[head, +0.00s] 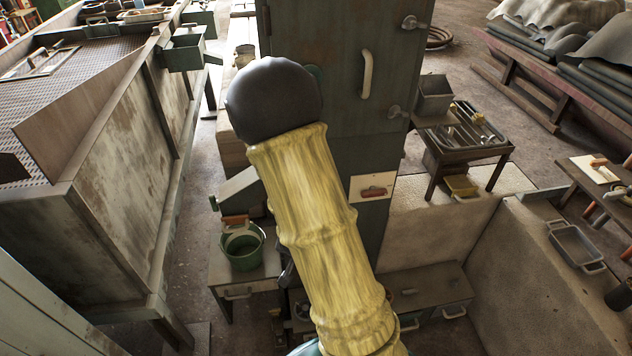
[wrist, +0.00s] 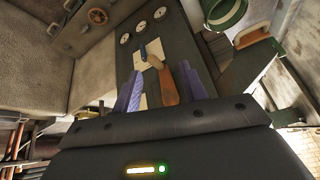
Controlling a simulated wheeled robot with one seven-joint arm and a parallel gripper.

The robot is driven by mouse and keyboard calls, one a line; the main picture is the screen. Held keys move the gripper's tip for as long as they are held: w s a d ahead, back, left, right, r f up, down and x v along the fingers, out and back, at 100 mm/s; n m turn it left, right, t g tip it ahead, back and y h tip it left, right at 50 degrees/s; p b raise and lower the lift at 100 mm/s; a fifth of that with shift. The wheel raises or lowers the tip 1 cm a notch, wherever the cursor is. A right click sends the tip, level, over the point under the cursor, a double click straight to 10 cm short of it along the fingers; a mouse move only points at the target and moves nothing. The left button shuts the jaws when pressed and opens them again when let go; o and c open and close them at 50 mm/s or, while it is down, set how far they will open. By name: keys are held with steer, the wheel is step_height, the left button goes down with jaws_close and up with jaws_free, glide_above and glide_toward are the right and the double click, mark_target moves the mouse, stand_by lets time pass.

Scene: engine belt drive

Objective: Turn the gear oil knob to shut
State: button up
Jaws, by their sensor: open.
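In the wrist view my gripper (wrist: 161,69) is open, with one bluish finger on each side of an orange-brown handle-like knob (wrist: 166,88). The knob is in front of a pale plate on a dark panel (wrist: 118,62). I cannot tell whether either finger touches it, and its lower end is hidden by the gripper body. A small blue lever (wrist: 143,50) stands just beyond it on the plate. No label is readable, so I cannot tell which one is the gear oil knob. In the head view my yellow-sleeved arm fills the middle and my gripper is hidden.
Round gauges (wrist: 125,38) sit on the panel, and an orange handwheel (wrist: 97,16) is at the upper left. In the head view a green cabinet (head: 335,60) carries a white plate with a red-orange handle (head: 374,191). A green bucket (head: 244,252) stands left of my arm.

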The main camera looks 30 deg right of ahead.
steer(key=d+f+m+t+h+p, duration=0.2)
steer(key=d+f+m+t+h, duration=0.15)
steer(key=d+h, duration=0.4)
steer(key=r+n+t+y, duration=0.1)
steer(key=n+t, duration=0.1)
steer(key=t, duration=0.1)
steer(key=r+n+t+y+p, duration=0.1)
steer(key=r+n+t+y, duration=0.1)
steer(key=n+t, duration=0.1)
steer(key=w+r+n+t+y, duration=0.1)
steer(key=r+n+t+y, duration=0.1)
steer(key=t, duration=0.1)
steer(key=shift+w+n+p, duration=0.1)
steer(key=shift+n+p, duration=0.15)
steer(key=shift+p, duration=0.1)
steer(key=shift+d, duration=0.1)
